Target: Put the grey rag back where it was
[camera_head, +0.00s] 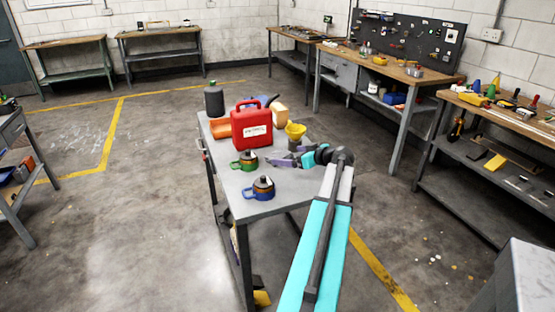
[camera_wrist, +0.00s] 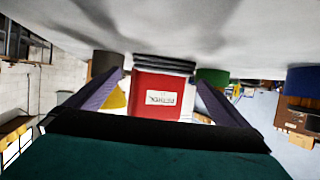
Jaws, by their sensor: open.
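I cannot make out the grey rag for certain in either view. In the wrist view, a dark, layered strip (camera_wrist: 164,65) lies on the cart top between my fingertips, at the base of the red can (camera_wrist: 160,98); it may be the folded rag. My gripper (camera_head: 280,155) is low over the grey cart top (camera_head: 230,188), right of the red can (camera_head: 251,129) in the head view. Its purple fingers are spread apart in the wrist view (camera_wrist: 160,82), with the can beyond them. The gripper holds nothing that I can see.
A yellow funnel cup (camera_head: 295,131), an orange tray (camera_head: 220,127) and a dark cylinder (camera_head: 214,101) stand farther back. Benches line the walls; the floor at left is open.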

